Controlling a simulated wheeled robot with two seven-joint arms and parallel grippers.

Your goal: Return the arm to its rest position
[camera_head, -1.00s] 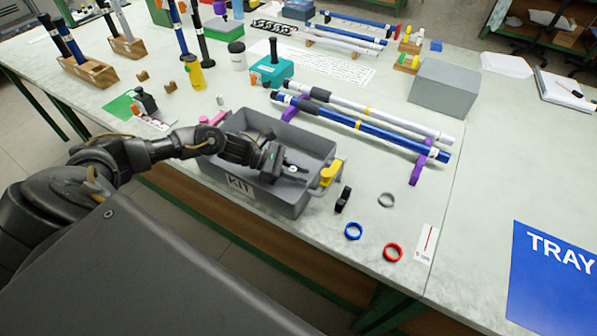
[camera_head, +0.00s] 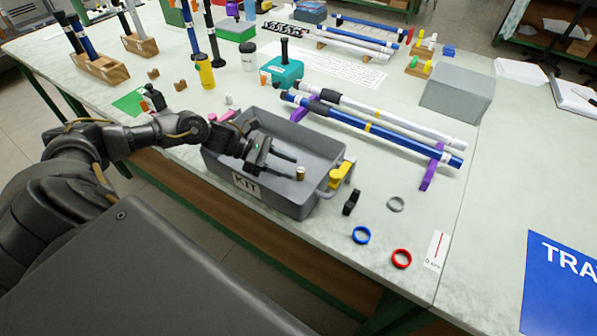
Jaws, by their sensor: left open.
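My left arm reaches in from the left, and its left gripper (camera_head: 292,168) is open over the grey KIT bin (camera_head: 318,152). Its two dark fingers point right. A small brown-and-pale cylinder (camera_head: 300,174) shows just beyond the fingertips, over the bin's floor. The fingers are apart, and I cannot tell whether one touches it. The gripper body hides part of the bin's left side. My right gripper is not in view.
A white rod and a blue rod (camera_head: 385,134) lie on purple supports behind the bin. A yellow piece (camera_head: 341,173) is at the bin's right end. Blue (camera_head: 361,235), red (camera_head: 401,259) and grey rings lie to the right. A teal box (camera_head: 283,74) stands behind.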

